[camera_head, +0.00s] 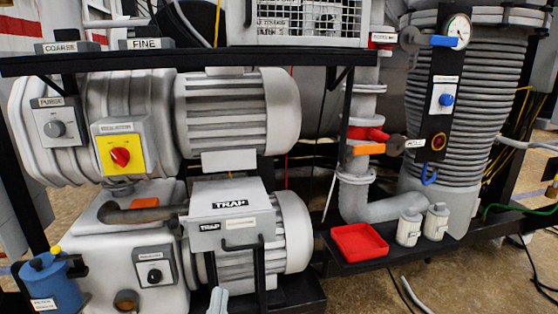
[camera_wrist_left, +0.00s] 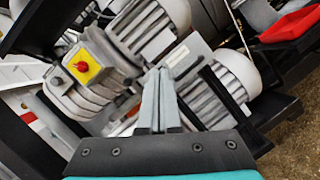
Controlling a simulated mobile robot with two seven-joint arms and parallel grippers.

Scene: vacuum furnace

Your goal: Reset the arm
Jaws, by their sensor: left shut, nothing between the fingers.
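My left gripper (camera_head: 218,300) shows only as grey fingertips at the bottom edge of the head view, in front of the grey pump below the TRAP box (camera_head: 230,203). In the left wrist view my left gripper (camera_wrist_left: 157,82) has its two grey fingers together, with nothing between them. They point toward the pump motors, and the view is tilted. I cannot tell the exact gap to the pump, but no contact shows. My right gripper is in neither view.
A yellow panel with a red knob (camera_head: 120,156) is on the upper pump. A blue canister (camera_head: 52,283) stands at lower left. A red tray (camera_head: 359,242) and two white canisters (camera_head: 409,227) sit on a black shelf. Open floor (camera_head: 470,280) lies at lower right.

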